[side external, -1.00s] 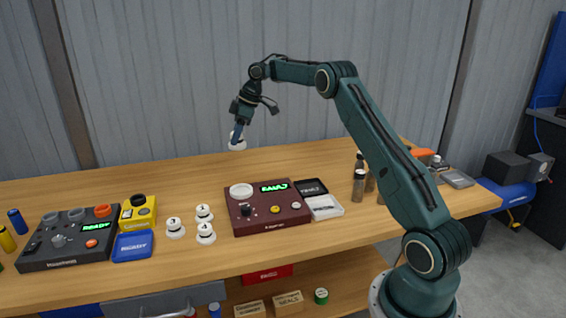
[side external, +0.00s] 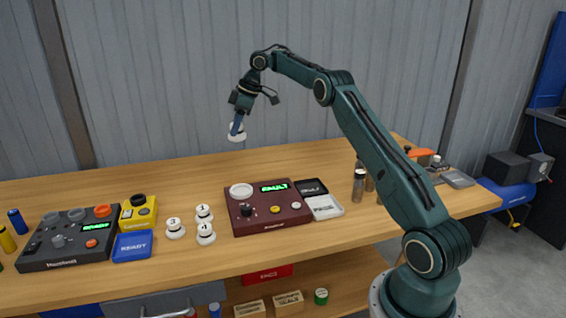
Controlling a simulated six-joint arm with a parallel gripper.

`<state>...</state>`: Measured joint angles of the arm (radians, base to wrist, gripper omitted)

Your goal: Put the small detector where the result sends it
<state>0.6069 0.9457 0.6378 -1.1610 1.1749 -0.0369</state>
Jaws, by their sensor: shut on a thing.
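My gripper (side external: 238,126) is shut on a small white detector (side external: 236,134) and holds it in the air above the back of the table. The maroon tester (side external: 268,223) stands at the middle of the table, with an empty-looking round white seat and a green display (side external: 274,187) that reads FAULT. A black tray (side external: 311,187) marked FAULT and a white tray (side external: 325,207), its label hard to read, sit at its right. Several white detectors stand left of the tester, numbered 3 (side external: 175,229), 1 (side external: 204,214) and apparently 4 (side external: 206,234).
A dark charger box (side external: 68,245) with a green display, a yellow device (side external: 138,212) and a blue READY tray (side external: 132,247) stand at the left. Small bottles (side external: 359,186) stand right of the trays, close to my arm. The back of the table is clear.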

